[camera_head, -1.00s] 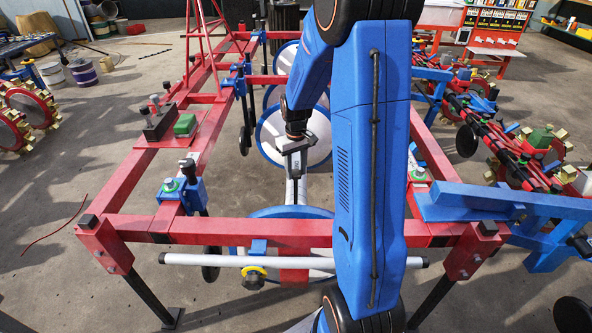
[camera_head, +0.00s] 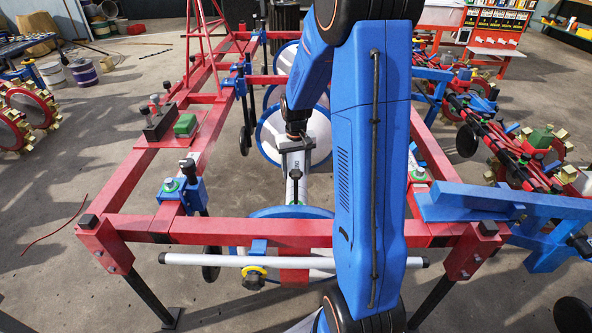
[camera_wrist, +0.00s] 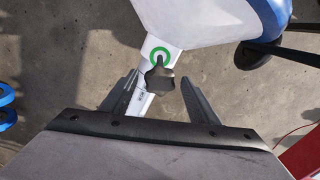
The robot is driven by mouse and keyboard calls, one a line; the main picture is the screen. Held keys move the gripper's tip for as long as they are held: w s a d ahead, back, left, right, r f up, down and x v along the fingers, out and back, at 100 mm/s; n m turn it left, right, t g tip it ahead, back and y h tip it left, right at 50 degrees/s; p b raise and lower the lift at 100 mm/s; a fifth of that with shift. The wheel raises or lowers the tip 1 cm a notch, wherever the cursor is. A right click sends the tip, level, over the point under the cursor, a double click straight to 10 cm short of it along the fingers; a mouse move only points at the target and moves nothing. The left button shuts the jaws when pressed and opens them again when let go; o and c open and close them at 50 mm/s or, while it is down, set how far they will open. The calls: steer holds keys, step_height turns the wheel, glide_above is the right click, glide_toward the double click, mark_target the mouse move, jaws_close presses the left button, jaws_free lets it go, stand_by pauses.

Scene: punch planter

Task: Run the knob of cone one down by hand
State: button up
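A dark lobed knob (camera_wrist: 160,80) shows between the fingers of my gripper (camera_wrist: 160,92) in the wrist view. My gripper is open, with a gap on each side of the knob; I cannot tell the height between them. A green ring (camera_wrist: 160,46) sits beyond the knob on a white bar (camera_wrist: 140,102). In the head view my gripper (camera_head: 296,148) hangs above the white bar, and the dark knob (camera_head: 296,174) shows just below it on a thin stem. A large white cone (camera_wrist: 205,14) with a blue rim stands beside the bar.
A red frame (camera_head: 230,231) surrounds the working area. A blue-rimmed white cone (camera_head: 318,128) stands behind my gripper. A white tube (camera_head: 210,260) crosses low in front. A blue bracket (camera_head: 196,190) with a dark handle is at left.

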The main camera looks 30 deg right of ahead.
steer(key=shift+r, duration=0.15)
step_height(320, 180, up, 17)
stand_by(0.5)
steer(key=shift+r, duration=0.1)
step_height(320, 180, up, 17)
steer(key=shift+r, duration=0.15)
stand_by(0.6)
stand_by(0.8)
